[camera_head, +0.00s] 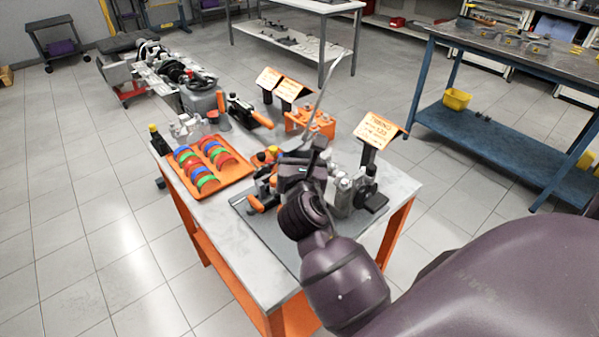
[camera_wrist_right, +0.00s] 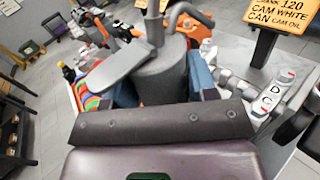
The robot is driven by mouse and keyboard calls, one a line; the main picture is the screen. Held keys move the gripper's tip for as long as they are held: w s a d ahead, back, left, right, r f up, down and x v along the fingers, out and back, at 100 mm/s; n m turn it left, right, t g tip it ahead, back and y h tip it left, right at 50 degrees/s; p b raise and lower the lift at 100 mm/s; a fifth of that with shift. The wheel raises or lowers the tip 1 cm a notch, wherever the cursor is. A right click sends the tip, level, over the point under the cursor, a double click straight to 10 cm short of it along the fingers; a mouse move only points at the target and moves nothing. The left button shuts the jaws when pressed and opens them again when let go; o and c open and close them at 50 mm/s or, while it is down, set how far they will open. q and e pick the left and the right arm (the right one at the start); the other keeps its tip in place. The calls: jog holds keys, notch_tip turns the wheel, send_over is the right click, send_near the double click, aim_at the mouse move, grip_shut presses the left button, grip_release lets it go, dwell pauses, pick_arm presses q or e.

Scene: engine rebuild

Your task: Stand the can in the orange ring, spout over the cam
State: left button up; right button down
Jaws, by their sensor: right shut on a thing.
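My right gripper (camera_head: 304,160) is shut on a dark grey can (camera_wrist_right: 158,74), above the workbench's grey mat. In the right wrist view the can fills the space between blue finger pads, with a flat lever and thin tubes at its top. In the head view my gripper and arm hide most of the can; a long thin spout (camera_head: 323,88) rises above them. Shiny metal parts, one marked D and C (camera_wrist_right: 268,98), lie right of the can in the wrist view; I cannot tell whether they are the cam. I cannot pick out the orange ring. My left gripper is not in view.
An orange tray (camera_head: 228,182) of coloured half rings sits left of the mat (camera_head: 290,243). An orange sign (camera_head: 378,130) on a dark post stands behind right. An orange block (camera_head: 309,122) and bottles crowd the back. The bench's front left is clear.

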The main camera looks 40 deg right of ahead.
notch_tip(320, 180, down, 4)
jog(key=shift+f+b, duration=0.1)
jog(key=shift+b, duration=0.55)
jog(key=shift+f, duration=0.1)
jog(key=shift+c, duration=2.1)
grip_release()
jog(key=shift+f, duration=0.15)
jog(key=shift+r, duration=0.2)
